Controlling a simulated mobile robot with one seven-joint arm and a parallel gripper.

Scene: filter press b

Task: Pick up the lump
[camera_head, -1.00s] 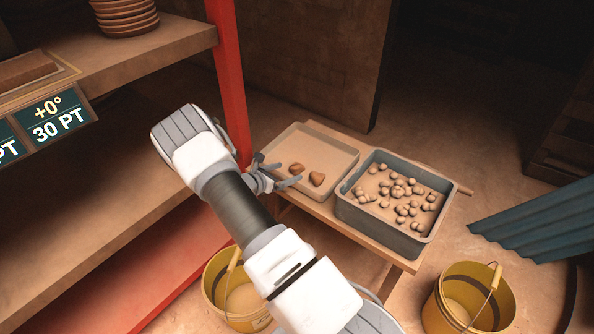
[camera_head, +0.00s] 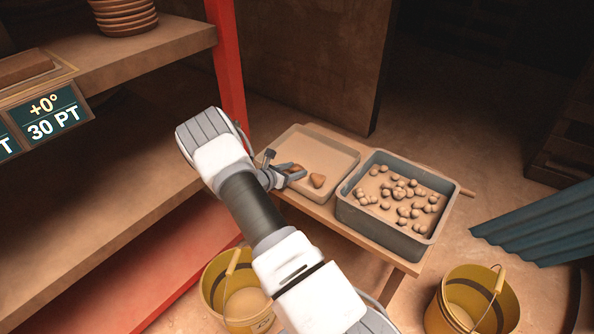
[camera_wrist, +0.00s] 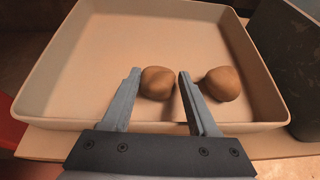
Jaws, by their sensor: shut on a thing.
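Two brown lumps lie in a shallow beige tray (camera_head: 338,157). My gripper (camera_head: 283,168) reaches into the tray from its left side. In the wrist view my gripper (camera_wrist: 160,80) has its two fingers on either side of the left lump (camera_wrist: 157,83), shut on it. In the head view this lump (camera_head: 295,168) is partly hidden by the fingers. The lump seems to be at the tray floor; I cannot tell whether it is lifted. The other lump (camera_wrist: 222,83) lies just right of the right finger, and shows in the head view (camera_head: 317,180).
A grey bin (camera_head: 385,229) with many small round balls stands right of the tray on a wooden bench (camera_head: 330,212). A red post (camera_head: 226,70) and shelves rise at the left. Yellow buckets (camera_head: 232,290) (camera_head: 470,300) stand on the floor.

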